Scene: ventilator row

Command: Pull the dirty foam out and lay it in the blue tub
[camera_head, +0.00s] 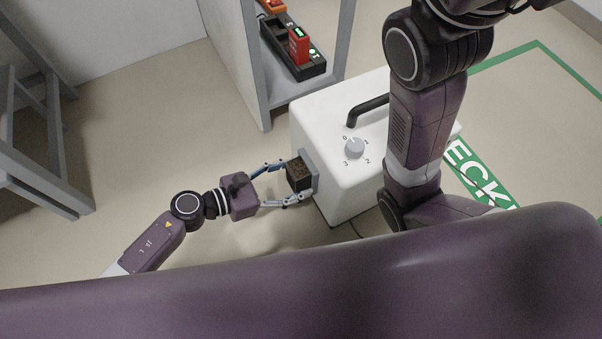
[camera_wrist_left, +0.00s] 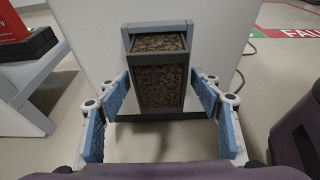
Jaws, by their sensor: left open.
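The dirty foam (camera_head: 299,173) is a dark brown, speckled block in a grey frame (camera_head: 313,168) on the side of a white ventilator unit (camera_head: 341,185). It appears to stick out of the frame. The foam (camera_wrist_left: 158,86) is in the middle of the left wrist view. My left gripper (camera_head: 291,180) is open, with one blue-padded finger on each side of the foam. In the left wrist view, my left gripper (camera_wrist_left: 160,98) shows gaps between the pads and the foam. My right gripper is out of view. No blue tub is visible.
The unit has a black handle (camera_head: 367,109) and a grey dial (camera_head: 355,148) on top. A grey shelf (camera_head: 258,85) behind holds a black charger-like tray (camera_head: 292,54) with a red block (camera_head: 299,46). A grey stand (camera_head: 40,140) is at left. Floor between is clear.

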